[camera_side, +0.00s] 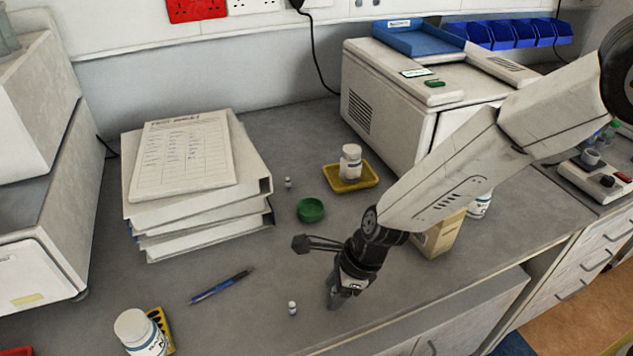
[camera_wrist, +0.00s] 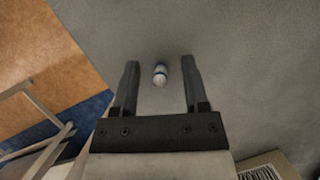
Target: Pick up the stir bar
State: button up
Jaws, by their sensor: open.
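My gripper (camera_side: 335,300) points down low over the bench, with its fingers apart and nothing held. In the wrist view my gripper (camera_wrist: 160,64) shows both fingers, with a small white piece (camera_wrist: 160,75) in the gap between them in the picture. The same kind of small white piece (camera_side: 292,308) stands on the bench left of my gripper in the side view. It looks like a tiny capped vial with a dark band. A similar small piece (camera_side: 288,183) stands farther back beside the binders. I cannot make out a clear stir bar shape.
A blue pen (camera_side: 221,286) lies left of my gripper, and a white bottle (camera_side: 140,334) stands at front left. Stacked binders (camera_side: 200,222), a green dish (camera_side: 310,210) and a yellow tray (camera_side: 343,186) with a bottle are behind. The bench's front edge is close.

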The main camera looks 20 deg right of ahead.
jog(key=shift+c, duration=0.2)
grip_shut()
jog(key=shift+r, duration=0.1)
dwell(0.4)
jog(key=shift+r, duration=1.05)
jog(key=s+d+r, duration=0.7)
jog(key=s+r, duration=0.3)
jog(key=s, duration=0.2)
jog(key=shift+d+r, duration=0.15)
jog(key=shift+r, duration=0.2)
